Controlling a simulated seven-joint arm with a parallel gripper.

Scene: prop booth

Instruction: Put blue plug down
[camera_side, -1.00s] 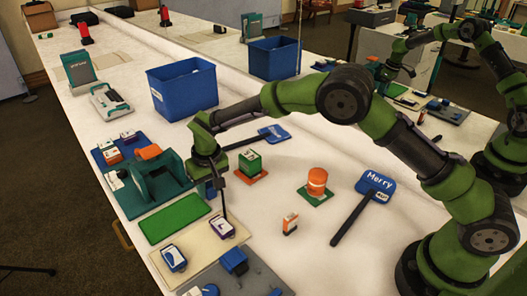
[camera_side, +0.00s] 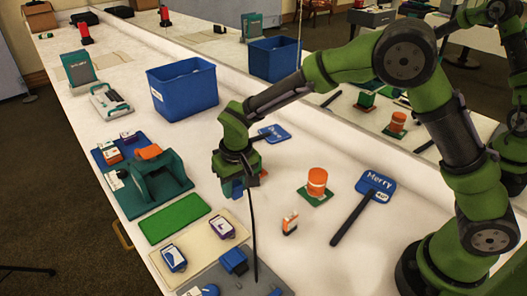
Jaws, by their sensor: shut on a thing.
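My gripper (camera_side: 236,183) points down over the middle of the white table. It is shut on a blue piece (camera_side: 232,188), which appears to be the blue plug. The fingers partly hide it, and I cannot tell whether it touches the table. The green box on its orange base is mostly hidden behind my gripper. A grey tray (camera_side: 268,275) at the front holds another blue block (camera_side: 233,260). A flat green mat (camera_side: 174,218) lies bare to the left of my gripper.
A blue bin (camera_side: 182,90) stands behind. A teal holder (camera_side: 155,182) is at left. A cream tray (camera_side: 198,243) holds small boxes. To the right are an orange cylinder (camera_side: 317,183), a small orange-white box (camera_side: 290,223) and a blue paddle (camera_side: 376,185). A dark cable (camera_side: 252,225) hangs by my gripper.

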